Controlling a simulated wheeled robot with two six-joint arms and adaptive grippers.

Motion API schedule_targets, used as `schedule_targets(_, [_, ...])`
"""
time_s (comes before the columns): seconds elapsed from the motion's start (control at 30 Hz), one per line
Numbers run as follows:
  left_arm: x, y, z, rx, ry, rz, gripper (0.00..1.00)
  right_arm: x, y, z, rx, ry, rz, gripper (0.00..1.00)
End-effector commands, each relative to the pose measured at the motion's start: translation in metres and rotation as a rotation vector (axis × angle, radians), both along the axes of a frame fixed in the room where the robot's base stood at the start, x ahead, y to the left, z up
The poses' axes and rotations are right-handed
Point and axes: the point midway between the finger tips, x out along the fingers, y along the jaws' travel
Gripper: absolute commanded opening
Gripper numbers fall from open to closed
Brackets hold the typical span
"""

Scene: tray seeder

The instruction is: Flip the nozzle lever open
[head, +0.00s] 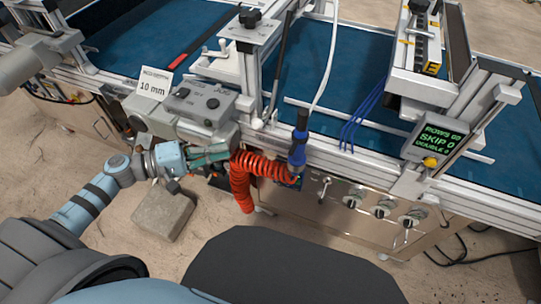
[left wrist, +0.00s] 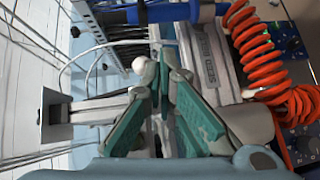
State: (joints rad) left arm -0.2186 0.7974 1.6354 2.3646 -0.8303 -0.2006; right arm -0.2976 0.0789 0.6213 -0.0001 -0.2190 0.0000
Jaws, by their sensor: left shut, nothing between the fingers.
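My left gripper (head: 228,152) is at the front edge of the seeder, beside the orange coiled hose. Its green fingers are shut and empty in the left wrist view (left wrist: 163,62). A pale ball knob (left wrist: 140,65), perhaps the end of the nozzle lever, is close by the fingertips, on their left in that view. I cannot tell whether it touches them. A pale knob also shows near the rail in the head view (head: 257,124). The lever's shaft and its position are not clear. My right gripper is not in view.
The orange coiled hose (head: 240,181) hangs right of the gripper, below a blue-handled tool (head: 299,143). A grey control box (head: 197,105) and a 10 mm sign (head: 153,85) stand behind the gripper. The front panel (head: 340,205) carries several knobs. A stone-like block (head: 163,212) lies on the floor.

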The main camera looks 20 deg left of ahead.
Motion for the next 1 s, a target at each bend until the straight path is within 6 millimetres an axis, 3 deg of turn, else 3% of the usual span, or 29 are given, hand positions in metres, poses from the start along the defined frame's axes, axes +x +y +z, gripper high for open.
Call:
schedule_targets(0.13, [-0.003,-0.007,0.023,-0.066,-0.028,-0.038,0.00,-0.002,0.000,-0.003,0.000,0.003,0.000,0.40])
schedule_targets(0.53, [0.004,-0.015,0.023,-0.068,-0.027,-0.034,0.00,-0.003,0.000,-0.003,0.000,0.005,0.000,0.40])
schedule_targets(1.0, [0.060,-0.092,0.021,-0.072,-0.024,-0.032,0.00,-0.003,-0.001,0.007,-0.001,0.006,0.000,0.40])
